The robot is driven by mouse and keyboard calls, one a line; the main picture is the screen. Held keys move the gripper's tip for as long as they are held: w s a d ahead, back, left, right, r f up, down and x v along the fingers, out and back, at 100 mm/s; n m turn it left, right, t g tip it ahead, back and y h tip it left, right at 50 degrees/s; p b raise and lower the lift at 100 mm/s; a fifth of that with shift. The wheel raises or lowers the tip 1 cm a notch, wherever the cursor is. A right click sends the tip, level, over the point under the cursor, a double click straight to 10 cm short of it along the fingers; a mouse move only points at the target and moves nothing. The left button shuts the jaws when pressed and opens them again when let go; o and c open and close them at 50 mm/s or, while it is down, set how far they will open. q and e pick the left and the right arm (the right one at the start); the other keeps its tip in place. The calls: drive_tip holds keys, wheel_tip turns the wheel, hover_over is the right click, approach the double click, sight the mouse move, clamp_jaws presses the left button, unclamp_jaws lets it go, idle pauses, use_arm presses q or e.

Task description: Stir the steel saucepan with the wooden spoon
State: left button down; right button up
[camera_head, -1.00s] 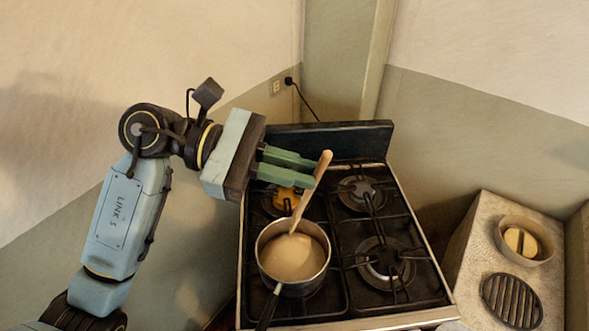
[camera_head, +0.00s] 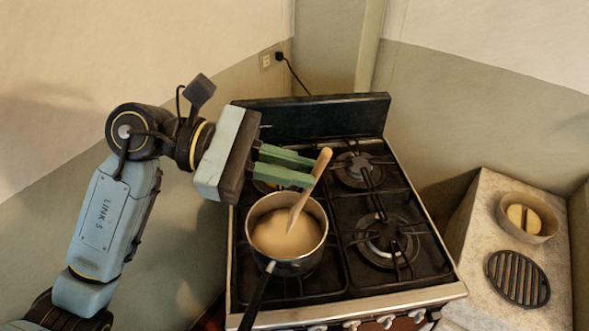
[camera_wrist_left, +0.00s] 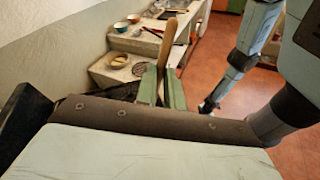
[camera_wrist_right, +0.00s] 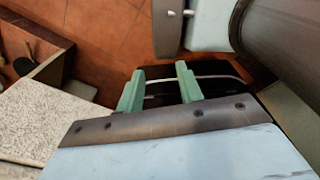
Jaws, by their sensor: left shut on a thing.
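The steel saucepan (camera_head: 296,267) stands on the front left burner of the stove, its dark handle pointing toward me. It holds a beige liquid (camera_head: 275,238). The wooden spoon (camera_head: 304,200) leans in the pan, tilted with its top to the right, its lower end hidden in the liquid right of the middle. My left gripper (camera_head: 312,172) is shut on the spoon's upper handle, above the far right of the pan. The spoon's top also shows between the fingers in the left wrist view (camera_wrist_left: 168,44). My right gripper (camera_wrist_right: 160,71) is open and empty, away from the stove.
The stove (camera_head: 405,298) has black grates and a raised back panel (camera_head: 320,117). A pale counter (camera_head: 470,238) to the right carries a round bowl (camera_head: 541,237) and a dark slatted trivet (camera_head: 519,278). The walls meet close behind the stove.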

use_arm(q)
drive_tip(key=shift+w+a+f+b, duration=0.1)
drive_tip(key=shift+w+f+b, duration=0.2)
drive_tip(key=shift+f+b, duration=0.65)
drive_tip(key=shift+w+a+f+b, duration=0.15)
drive_tip(key=shift+w+f+b, duration=0.1)
drive_tip(key=shift+f+b, duration=0.65)
drive_tip(key=shift+w+a+f+b, duration=0.1)
drive_tip(key=shift+w+f+b, duration=0.2)
drive_tip(key=shift+f+b, duration=0.65)
drive_tip(key=shift+r, duration=0.1)
